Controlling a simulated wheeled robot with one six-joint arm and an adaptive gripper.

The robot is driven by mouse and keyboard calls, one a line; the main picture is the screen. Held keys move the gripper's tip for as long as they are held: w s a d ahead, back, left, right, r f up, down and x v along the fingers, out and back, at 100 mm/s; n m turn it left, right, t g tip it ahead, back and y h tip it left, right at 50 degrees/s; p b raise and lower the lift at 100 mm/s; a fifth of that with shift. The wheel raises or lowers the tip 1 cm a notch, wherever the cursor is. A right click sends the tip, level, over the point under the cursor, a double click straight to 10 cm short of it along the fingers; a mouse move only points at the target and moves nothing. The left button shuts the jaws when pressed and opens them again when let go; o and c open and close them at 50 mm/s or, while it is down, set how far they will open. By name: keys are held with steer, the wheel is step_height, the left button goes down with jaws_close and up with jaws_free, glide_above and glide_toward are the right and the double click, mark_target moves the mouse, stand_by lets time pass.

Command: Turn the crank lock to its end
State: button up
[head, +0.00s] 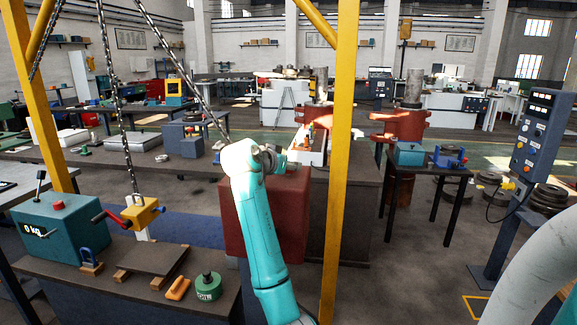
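No part in the head view can be named with certainty as the crank lock. A yellow block (142,214) with a red crank-like handle (103,216) hangs on a chain above the left bench. My teal arm rises in the middle of the view and bends at a grey joint near a white machine with small coloured parts on it (308,152). My gripper's fingers cannot be made out, hidden behind or blending with the arm's end. Whether it touches anything cannot be told.
Yellow frame posts (342,150) stand left and right, one just right of my arm. A teal box reading 0 kg (50,232), a green weight (207,287) and a dark plate (152,259) are on the left bench. A blue control panel (538,135) stands right. Floor right of centre is open.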

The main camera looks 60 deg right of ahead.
steer(key=o, duration=1.2)
steer(key=shift+c, duration=0.2)
steer(key=v, duration=1.2)
steer(key=shift+s, duration=0.1)
